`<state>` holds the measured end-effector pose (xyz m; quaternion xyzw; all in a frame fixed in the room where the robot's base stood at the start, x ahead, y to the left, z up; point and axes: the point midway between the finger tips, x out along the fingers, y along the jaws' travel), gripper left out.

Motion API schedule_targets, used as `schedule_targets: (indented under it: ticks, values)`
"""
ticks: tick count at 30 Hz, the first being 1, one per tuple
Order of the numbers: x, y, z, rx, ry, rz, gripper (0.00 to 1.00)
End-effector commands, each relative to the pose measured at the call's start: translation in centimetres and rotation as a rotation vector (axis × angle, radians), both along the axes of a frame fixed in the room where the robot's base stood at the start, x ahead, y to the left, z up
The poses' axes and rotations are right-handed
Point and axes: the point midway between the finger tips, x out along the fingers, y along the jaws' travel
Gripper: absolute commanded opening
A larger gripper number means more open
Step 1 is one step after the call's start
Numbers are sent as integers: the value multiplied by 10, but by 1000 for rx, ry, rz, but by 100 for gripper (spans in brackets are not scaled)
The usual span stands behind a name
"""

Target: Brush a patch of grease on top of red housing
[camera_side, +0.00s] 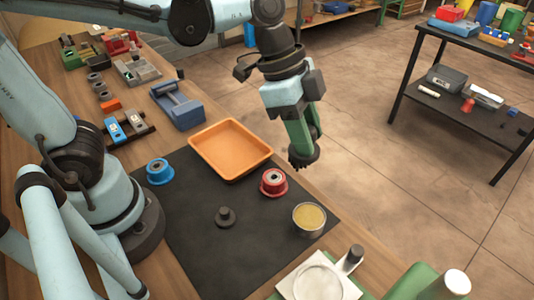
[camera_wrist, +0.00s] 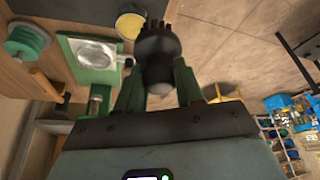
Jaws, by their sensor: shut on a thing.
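The red housing (camera_side: 273,188) stands on the dark mat, a metal ring and dark centre showing on its top. I cannot make out any grease on it in the side view. A round tin of yellowish grease (camera_side: 309,217) stands to its right, nearer the camera; it shows in part in the wrist view (camera_wrist: 130,22). My gripper (camera_side: 303,146) is shut on a dark round brush (camera_wrist: 158,45), its bristles pointing away from the fingers. In the side view the brush (camera_side: 304,158) appears above and right of the red housing, apart from it. The wrist view does not show the housing.
An orange tray (camera_side: 268,154) lies behind the housing. A blue housing (camera_side: 159,171) and a dark stepped part (camera_side: 226,216) stand on the mat (camera_side: 190,215). A white plate with a round dish (camera_side: 318,283) is at the front edge. A dark side table (camera_side: 480,118) stands farther right.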

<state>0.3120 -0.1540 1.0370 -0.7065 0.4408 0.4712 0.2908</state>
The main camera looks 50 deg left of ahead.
Motion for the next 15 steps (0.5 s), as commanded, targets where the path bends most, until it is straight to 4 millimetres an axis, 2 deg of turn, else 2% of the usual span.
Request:
schedule_targets:
  ticks: [1, 3, 6, 10, 15]
  values:
    - [-5, -15, -2, -1, 1, -100, 12]
    - [-12, -30, -4, -1, -1, -225, 12]
    - [-20, -46, -7, -1, -1, -357, 12]
    - [-26, -56, -9, -1, -1, -446, 12]
    - [-27, -58, -17, -1, -1, -464, 12]
